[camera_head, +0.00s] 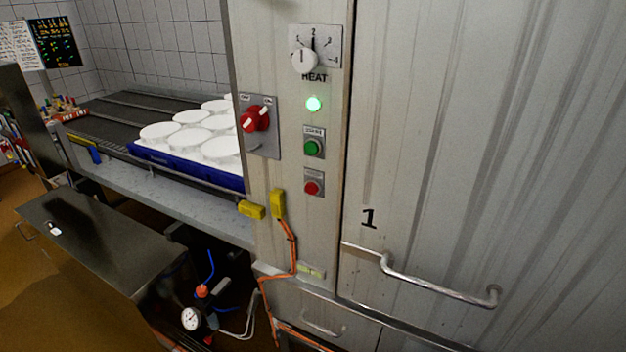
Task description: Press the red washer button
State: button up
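The red button (312,188) sits on a small grey plate low on the machine's front control column. A green button (312,148) on a similar labelled plate is just above it. Higher up are a lit green lamp (314,104) and a white HEAT dial (304,60) on a numbered plate. A red rotary switch (255,119) on a grey plate is to the left, on the column's side face. My gripper is not in view, and nothing covers the red button.
A large metal door marked 1, with a bar handle (436,284), fills the right. At left, a conveyor holds a blue tray (190,165) of white moulds. Yellow connectors (278,203) and an orange cable run below the buttons. A pressure gauge (191,318) is low down.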

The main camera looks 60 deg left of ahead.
aim_at(312, 189)
jog(key=u, duration=2)
